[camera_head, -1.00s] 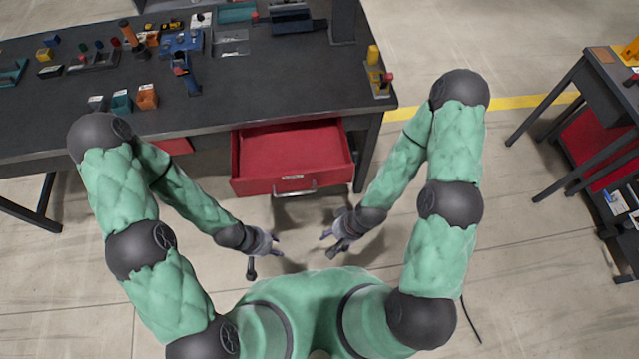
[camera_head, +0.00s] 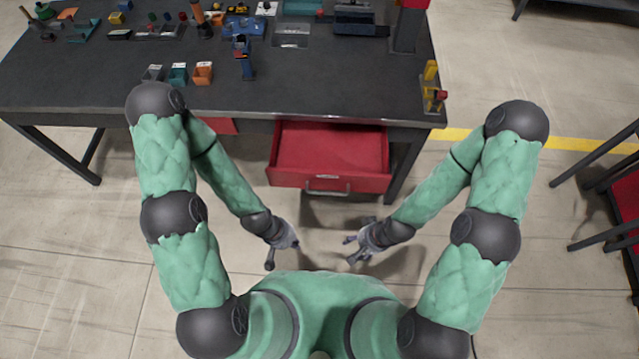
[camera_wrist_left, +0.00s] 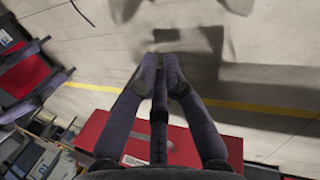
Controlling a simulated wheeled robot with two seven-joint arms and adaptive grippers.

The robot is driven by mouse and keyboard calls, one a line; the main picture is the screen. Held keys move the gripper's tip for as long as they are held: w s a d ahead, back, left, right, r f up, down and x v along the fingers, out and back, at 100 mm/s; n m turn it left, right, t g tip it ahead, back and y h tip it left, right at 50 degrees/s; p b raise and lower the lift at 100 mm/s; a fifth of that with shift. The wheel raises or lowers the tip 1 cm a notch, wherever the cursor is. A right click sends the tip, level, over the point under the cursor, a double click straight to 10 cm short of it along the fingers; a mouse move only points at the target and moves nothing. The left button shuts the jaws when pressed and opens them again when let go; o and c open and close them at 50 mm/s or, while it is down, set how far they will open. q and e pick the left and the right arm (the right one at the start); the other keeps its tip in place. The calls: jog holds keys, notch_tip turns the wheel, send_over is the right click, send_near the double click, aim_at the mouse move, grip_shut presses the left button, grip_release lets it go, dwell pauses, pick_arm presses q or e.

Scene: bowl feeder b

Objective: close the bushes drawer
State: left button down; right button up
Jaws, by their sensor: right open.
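A red drawer (camera_head: 330,150) under the dark workbench is pulled out in the head view, with a bar handle (camera_head: 327,191) and a small label on its front. The label is too small to read. The part of its inside that shows looks empty. My right gripper (camera_head: 355,248) is open and empty, in front of the drawer and to the right. Neither gripper touches the drawer.
The workbench (camera_head: 330,85) carries small bins (camera_head: 178,75), tools and a yellow fixture (camera_head: 431,85). Another red front (camera_head: 219,125) shows under the bench, partly behind my left arm. A bench leg stands right of the drawer. Floor before the drawer is clear.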

pick_arm(q)
jog(key=s+f+n+g+h+b, duration=0.2)
jog(key=s+n+g+h, duration=0.35)
jog(key=n, duration=1.35)
jog(key=w+a+r+n+t+h+b, duration=0.15)
jog(key=w+a+n+t, duration=0.35)
jog(key=w+n+t, duration=0.5)
jog(key=w+a+r+n+t+h, duration=0.1)
jog(key=w+a+n+t+h, duration=0.15)
jog(key=a+n+t, duration=0.75)
jog(key=shift+w+d+f+n+g+y+b, duration=0.1)
jog(key=shift+w+d+n+g+b, duration=0.3)
jog(key=shift+w+d, duration=1.6)
jog(key=shift+w+d+f+n+g+y+b, duration=0.15)
jog(key=shift+w+d+n+b, duration=0.35)
jog(key=shift+w+d, duration=1.45)
jog(key=shift+w+d+n+g+b, duration=0.3)
jog(key=shift+w+d+n, duration=0.3)
jog(key=shift+w+d, duration=1.35)
